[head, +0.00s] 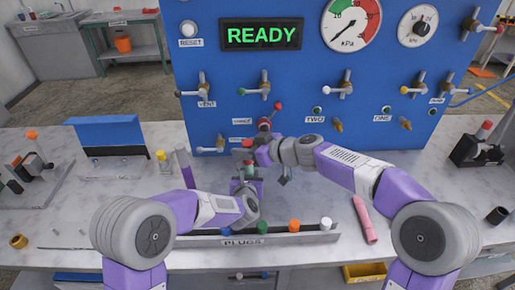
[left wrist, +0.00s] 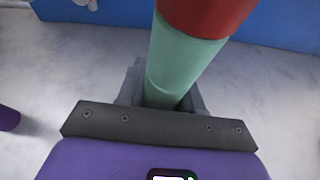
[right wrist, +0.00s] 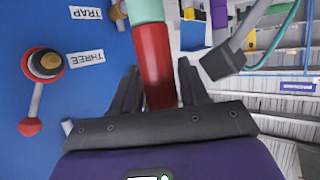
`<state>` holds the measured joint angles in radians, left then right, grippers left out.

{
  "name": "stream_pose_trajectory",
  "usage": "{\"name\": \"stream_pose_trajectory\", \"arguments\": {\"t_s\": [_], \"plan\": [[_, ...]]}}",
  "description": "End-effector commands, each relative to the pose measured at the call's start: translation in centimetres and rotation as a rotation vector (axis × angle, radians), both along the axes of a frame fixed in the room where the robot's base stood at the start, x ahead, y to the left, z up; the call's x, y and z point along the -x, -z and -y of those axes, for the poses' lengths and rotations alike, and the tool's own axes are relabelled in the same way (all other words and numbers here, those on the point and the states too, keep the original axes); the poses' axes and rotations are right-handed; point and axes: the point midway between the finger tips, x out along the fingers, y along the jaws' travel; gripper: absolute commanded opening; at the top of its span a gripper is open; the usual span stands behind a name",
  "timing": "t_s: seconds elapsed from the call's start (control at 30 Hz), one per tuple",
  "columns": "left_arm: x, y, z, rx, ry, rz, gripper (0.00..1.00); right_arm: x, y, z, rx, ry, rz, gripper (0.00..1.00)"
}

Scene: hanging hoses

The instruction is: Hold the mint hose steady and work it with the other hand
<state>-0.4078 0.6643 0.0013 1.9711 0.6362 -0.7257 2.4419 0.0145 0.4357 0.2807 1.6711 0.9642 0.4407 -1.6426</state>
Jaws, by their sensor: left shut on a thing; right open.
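The mint hose (left wrist: 180,65) runs up between the fingers of my left gripper (left wrist: 160,95), which is shut on it. Its red section (left wrist: 205,15) lies just beyond the fingers. In the head view the red part (head: 248,143) shows small in front of the blue panel. My right gripper (right wrist: 160,92) is open. In the right wrist view the red section (right wrist: 155,65) lies between its spread fingers, with mint (right wrist: 145,8) beyond. I cannot tell whether a finger touches it. In the head view my arms partly hide the hose and both grippers.
A blue panel (head: 300,75) with several valves and gauges stands behind; its display (head: 262,34) reads READY. A plug tray (head: 310,238) lies in front on the bench. A pink tube (head: 364,218) lies at right. A dark clamp block (head: 478,148) stands farther right.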

Motion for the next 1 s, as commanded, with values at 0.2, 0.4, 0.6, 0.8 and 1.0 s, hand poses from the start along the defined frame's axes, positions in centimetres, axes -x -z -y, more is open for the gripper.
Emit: {"name": "stream_pose_trajectory", "arguments": {"t_s": [0.2, 0.4, 0.6, 0.8, 1.0], "plan": [[-0.02, -0.06, -0.01, 0.000, 0.000, 0.001, 0.04, -0.57, 0.43, -0.80, 0.001, 0.000, -0.001, 0.44], [-0.02, -0.06, -0.01, 0.000, 0.000, 0.001, 0.04, -0.60, 0.44, -0.80, 0.001, 0.001, 0.000, 0.44], [-0.02, -0.06, -0.01, 0.000, 0.000, 0.001, 0.04, -0.59, 0.42, -0.77, 0.001, 0.001, 0.000, 0.18], [-0.02, -0.06, -0.01, 0.000, 0.000, 0.001, 0.04, -0.58, 0.41, -0.77, 0.001, 0.001, 0.000, 0.02], [-0.03, -0.06, -0.02, 0.000, -0.001, 0.001, 0.04, -0.58, 0.24, -0.77, 0.000, 0.001, 0.000, 0.02]]}}
